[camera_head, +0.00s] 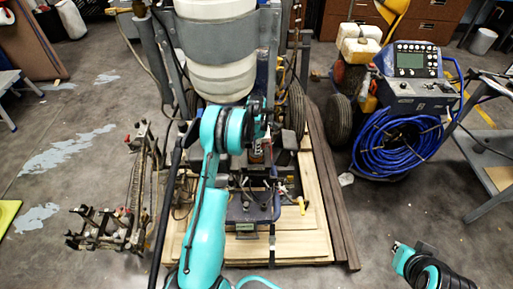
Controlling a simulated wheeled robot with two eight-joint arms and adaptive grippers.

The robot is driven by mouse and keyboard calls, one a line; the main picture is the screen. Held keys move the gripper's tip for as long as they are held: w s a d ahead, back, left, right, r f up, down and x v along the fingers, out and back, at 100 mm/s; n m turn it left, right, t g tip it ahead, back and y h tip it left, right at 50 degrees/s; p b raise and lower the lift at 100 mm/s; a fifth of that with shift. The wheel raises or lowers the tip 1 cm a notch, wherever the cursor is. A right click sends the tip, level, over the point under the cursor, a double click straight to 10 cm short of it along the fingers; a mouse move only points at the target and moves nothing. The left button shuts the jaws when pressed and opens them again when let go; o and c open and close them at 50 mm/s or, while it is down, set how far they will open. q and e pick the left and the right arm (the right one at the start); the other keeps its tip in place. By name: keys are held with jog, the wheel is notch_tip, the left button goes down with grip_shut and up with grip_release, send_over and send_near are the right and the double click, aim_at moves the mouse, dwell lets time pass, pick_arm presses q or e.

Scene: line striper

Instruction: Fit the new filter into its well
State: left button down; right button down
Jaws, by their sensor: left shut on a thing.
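My left arm reaches up over the line striper (240,205), and its gripper (260,140) points down among the machine's parts. The gripper is small here and partly covered by my own wrist. It is shut on a small reddish and pale thing, which looks like the new filter (258,153). The filter looks roughly upright over the middle of the machine. I cannot make out the filter well, and I cannot tell whether the filter touches anything below.
A large white tank (218,45) stands just behind my wrist. A blue hose coil (398,140) hangs on a machine with a control panel at the right. The striper stands on a wooden pallet (300,245). A metal frame (125,215) stands at the left.

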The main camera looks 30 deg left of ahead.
pick_arm(q)
jog(key=shift+f+b, duration=0.35)
jog(key=shift+f, duration=0.15)
jog(key=c, duration=1.1)
grip_release()
jog(key=shift+o, duration=0.2)
jog(key=shift+r, duration=0.15)
jog(key=shift+r+p, duration=1.85)
jog(key=shift+r, duration=1.55)
